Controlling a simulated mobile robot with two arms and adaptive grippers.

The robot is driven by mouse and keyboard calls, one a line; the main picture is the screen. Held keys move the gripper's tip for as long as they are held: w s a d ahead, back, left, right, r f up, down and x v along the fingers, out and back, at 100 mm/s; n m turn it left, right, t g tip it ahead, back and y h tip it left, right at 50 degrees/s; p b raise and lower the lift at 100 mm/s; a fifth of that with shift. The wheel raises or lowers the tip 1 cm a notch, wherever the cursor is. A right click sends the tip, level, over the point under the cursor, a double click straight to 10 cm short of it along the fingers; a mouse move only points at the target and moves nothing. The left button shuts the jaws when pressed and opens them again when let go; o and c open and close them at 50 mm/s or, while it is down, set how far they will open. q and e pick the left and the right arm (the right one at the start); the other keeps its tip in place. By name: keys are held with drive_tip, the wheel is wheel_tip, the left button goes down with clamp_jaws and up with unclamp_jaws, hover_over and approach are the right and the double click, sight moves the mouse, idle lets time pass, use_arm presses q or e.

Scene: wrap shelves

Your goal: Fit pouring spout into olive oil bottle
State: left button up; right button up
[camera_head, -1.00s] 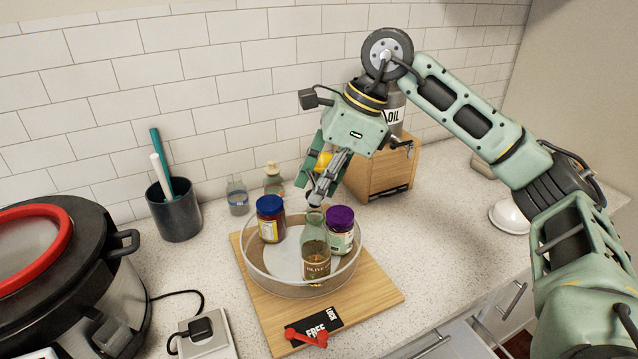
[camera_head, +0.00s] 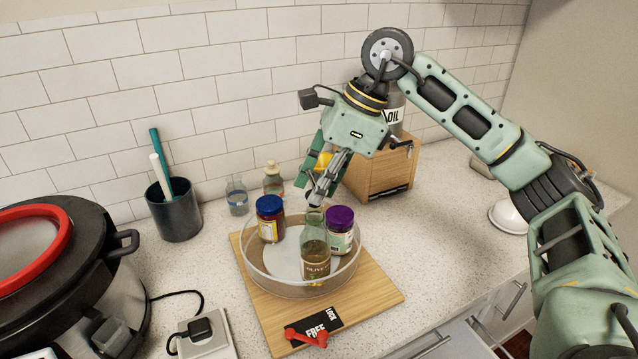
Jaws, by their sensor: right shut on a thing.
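The olive oil bottle (camera_head: 315,258) stands upright in a clear round tray (camera_head: 262,284) on a wooden board (camera_head: 375,292). It is glass with a label reading OLIVE. My right gripper (camera_head: 318,192) is above and just behind the bottle's mouth, pointing down. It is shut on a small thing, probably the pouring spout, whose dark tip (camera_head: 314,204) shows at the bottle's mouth. The fingers hide most of it, and I cannot tell whether it sits inside the neck. My left gripper is not in view.
A blue-lidded jar (camera_head: 270,219) and a purple-lidded jar (camera_head: 341,232) share the tray with the bottle. A red-handled tool (camera_head: 306,336) lies at the board's front. A wooden box (camera_head: 385,170) stands behind the gripper. A large cooker (camera_head: 70,275) fills the left; the right counter is mostly clear.

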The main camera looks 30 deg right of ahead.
drive_tip(key=shift+f+b, duration=1.1)
drive_tip(key=shift+f, duration=0.25)
drive_tip(key=o, duration=0.9)
drive_tip(key=shift+c, duration=0.2)
drive_tip(key=shift+r, duration=0.1)
drive_tip(key=v, duration=1.2)
